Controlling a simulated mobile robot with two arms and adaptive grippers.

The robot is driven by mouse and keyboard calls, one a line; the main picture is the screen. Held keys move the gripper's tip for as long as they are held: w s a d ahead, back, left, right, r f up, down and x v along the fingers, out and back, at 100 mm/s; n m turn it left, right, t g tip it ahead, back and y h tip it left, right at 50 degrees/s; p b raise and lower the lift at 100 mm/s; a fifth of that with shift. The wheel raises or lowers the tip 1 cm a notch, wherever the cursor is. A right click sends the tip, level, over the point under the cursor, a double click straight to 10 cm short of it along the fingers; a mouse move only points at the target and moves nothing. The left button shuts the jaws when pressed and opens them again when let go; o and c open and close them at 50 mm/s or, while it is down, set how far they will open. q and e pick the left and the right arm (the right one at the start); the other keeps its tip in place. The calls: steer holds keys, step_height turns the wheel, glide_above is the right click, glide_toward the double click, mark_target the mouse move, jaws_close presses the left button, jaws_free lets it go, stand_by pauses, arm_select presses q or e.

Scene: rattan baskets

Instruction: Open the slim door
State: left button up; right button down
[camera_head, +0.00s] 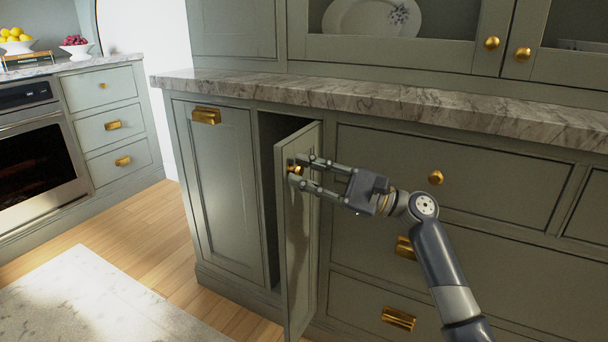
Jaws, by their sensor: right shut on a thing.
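The slim door (298,240) is a narrow grey-green cabinet door. It stands swung out from the cabinet front, with a dark opening (272,200) to its left. A small brass knob (295,169) sits near its upper left edge. My right gripper (298,172) reaches in from the right and is shut on the knob. Its fingers lie one above and one below the knob and partly hide it. My left gripper is not in view.
A wider cabinet door (220,190) with a brass pull is shut left of the opening. Drawers (445,180) with brass knobs and pulls lie to the right behind my arm. A marble countertop (400,103) runs above.

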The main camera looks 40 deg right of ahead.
stand_by(0.4)
steer(key=c, duration=1.3)
jaws_free()
steer(key=v, duration=1.2)
